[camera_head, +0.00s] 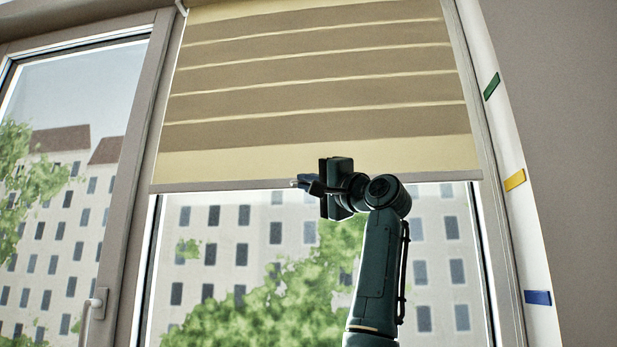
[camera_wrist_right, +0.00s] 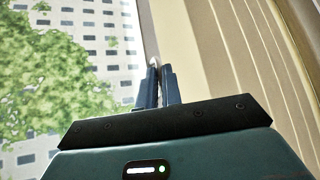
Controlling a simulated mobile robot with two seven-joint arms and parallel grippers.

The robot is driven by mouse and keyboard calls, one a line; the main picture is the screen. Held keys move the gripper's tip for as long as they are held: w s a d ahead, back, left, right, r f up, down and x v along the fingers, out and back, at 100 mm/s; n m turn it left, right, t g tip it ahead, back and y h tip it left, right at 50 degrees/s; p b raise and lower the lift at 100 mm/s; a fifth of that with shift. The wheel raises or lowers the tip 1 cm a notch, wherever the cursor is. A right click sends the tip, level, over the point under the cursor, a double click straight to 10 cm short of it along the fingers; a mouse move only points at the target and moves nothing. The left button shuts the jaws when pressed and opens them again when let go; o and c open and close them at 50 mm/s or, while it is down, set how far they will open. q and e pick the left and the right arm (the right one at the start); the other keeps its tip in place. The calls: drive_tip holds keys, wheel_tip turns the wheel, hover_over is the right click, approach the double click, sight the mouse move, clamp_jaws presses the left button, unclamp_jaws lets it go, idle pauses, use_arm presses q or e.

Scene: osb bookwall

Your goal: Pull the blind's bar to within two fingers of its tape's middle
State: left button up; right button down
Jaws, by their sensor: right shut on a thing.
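The beige striped roller blind (camera_head: 320,70) hangs partway down the right window pane. Its thin grey bar (camera_head: 230,186) runs along the bottom edge. In the wrist view the bar (camera_wrist_right: 147,35) leads down to my fingers. My right gripper (camera_head: 306,184) is at the middle of the bar, its fingers (camera_wrist_right: 157,86) shut on it. Three tapes mark the white strip right of the window: green (camera_head: 491,87) high, yellow (camera_head: 514,180) in the middle, blue (camera_head: 538,297) low. The bar's right end looks about level with the yellow tape in the picture. My left gripper is not in view.
A window handle (camera_head: 96,303) sticks out at the lower left. Below the bar the glass is uncovered, with trees and a building outside. A grey wall (camera_head: 570,130) is at the right.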

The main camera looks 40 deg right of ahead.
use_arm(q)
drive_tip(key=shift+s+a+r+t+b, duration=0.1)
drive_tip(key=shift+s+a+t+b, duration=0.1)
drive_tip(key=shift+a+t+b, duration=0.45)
use_arm(e)
drive_tip(key=shift+f, duration=1.65)
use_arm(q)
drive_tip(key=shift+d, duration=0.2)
use_arm(e)
drive_tip(key=c, duration=1.6)
unclamp_jaws()
drive_tip(key=shift+o, duration=0.2)
